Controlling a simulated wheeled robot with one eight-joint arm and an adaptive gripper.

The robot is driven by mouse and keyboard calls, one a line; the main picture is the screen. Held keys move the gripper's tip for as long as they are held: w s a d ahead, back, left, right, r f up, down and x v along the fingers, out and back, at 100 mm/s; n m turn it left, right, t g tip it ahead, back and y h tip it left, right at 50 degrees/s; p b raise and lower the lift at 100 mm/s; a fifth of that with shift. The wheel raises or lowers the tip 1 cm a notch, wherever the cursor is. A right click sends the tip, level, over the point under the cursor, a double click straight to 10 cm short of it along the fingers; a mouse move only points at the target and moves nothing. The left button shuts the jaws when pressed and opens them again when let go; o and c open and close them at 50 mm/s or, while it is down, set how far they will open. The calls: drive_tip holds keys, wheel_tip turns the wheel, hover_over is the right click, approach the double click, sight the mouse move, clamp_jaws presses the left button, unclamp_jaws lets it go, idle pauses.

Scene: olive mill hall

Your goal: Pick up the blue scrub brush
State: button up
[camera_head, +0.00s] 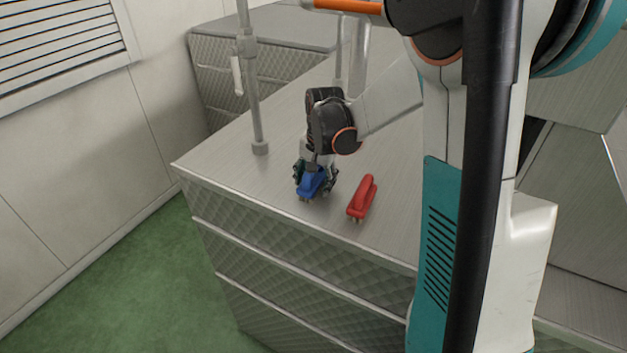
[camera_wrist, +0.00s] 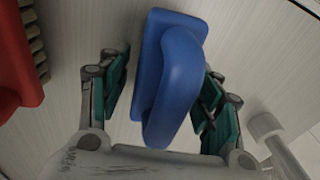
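The blue scrub brush (camera_head: 312,182) is on the metal counter top near its front edge, with bristles showing beneath it. My gripper (camera_head: 316,176) is directly above it, pointing down, with fingers on both sides. In the wrist view the brush (camera_wrist: 172,80) lies between the green-padded fingers of my gripper (camera_wrist: 167,85). A gap shows between the brush and the left finger. The right finger is very close to the brush, and I cannot tell if it touches. The gripper is open around the brush.
A red scrub brush (camera_head: 362,198) lies just right of the blue one; part of it shows at the wrist view's left edge (camera_wrist: 14,60). A metal post (camera_head: 253,90) rises from the counter (camera_head: 225,160) behind left. The counter's front edge is close.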

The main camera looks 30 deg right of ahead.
drive_tip(key=c, duration=0.8)
drive_tip(key=shift+r, duration=0.1)
drive_tip(key=shift+r+b, duration=0.5)
drive_tip(key=shift+r, duration=4.45)
drive_tip(key=o, duration=0.3)
drive_tip(key=shift+c, duration=0.6)
drive_tip(key=shift+s+f, duration=0.1)
